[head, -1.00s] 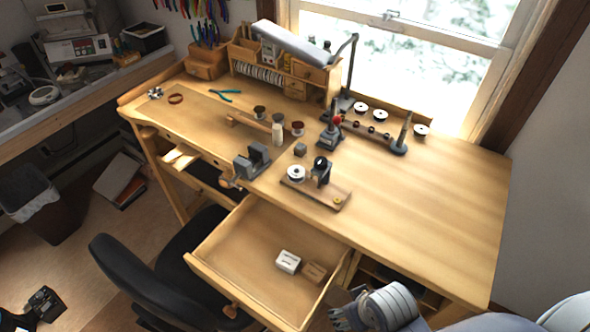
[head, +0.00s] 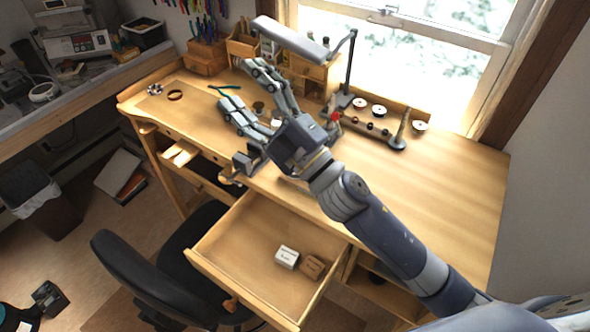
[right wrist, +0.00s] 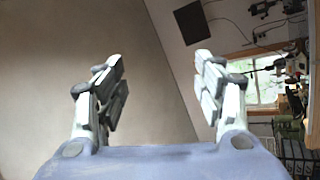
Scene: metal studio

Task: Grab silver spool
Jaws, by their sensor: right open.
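Several pale silver-white spools stand in a row at the back of the wooden workbench: one on the left (head: 359,103), one in the middle (head: 379,110) and one on the right (head: 420,126). I cannot tell which is the silver spool. My right gripper (head: 242,86) is above the bench's left half, left of these spools, with fingers spread and nothing between them. It also shows open and empty in the right wrist view (right wrist: 159,62), which has no spool in sight. My right arm and hand hide the bench's middle. My left gripper is not in view.
The workbench (head: 445,190) has clear room on its right. A lamp (head: 290,38) hangs over the wooden organizer at the back. A dark post (head: 401,132) stands near the spools. An open drawer (head: 240,255) holds two small blocks. A black chair (head: 150,280) stands in front.

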